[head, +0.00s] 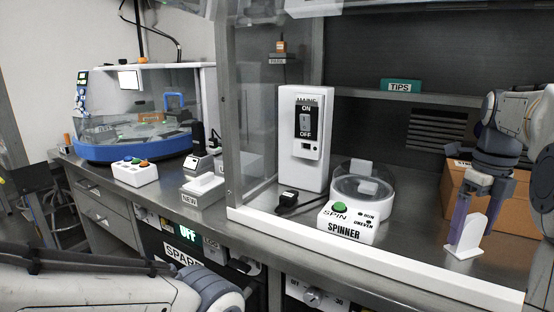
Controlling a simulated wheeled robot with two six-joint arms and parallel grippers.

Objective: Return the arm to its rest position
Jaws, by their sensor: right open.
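My right arm (515,118) comes in from the right edge, inside the hood, and its forearm bends down. My right gripper (474,222) points down with two purple fingers spread apart. A small white upright piece on a flat base (466,240) stands on the bench at the fingertips and shows between the fingers. I cannot tell whether they touch it. My left arm (90,290) lies across the bottom left, below the bench, and its gripper is out of the picture.
A cardboard box (452,195) stands behind my right gripper. The white spinner (348,222), its round clear-walled bowl (362,186) and the white mains switch box (305,140) are to its left. A glass hood panel (262,110) and a white front ledge (400,275) bound the space.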

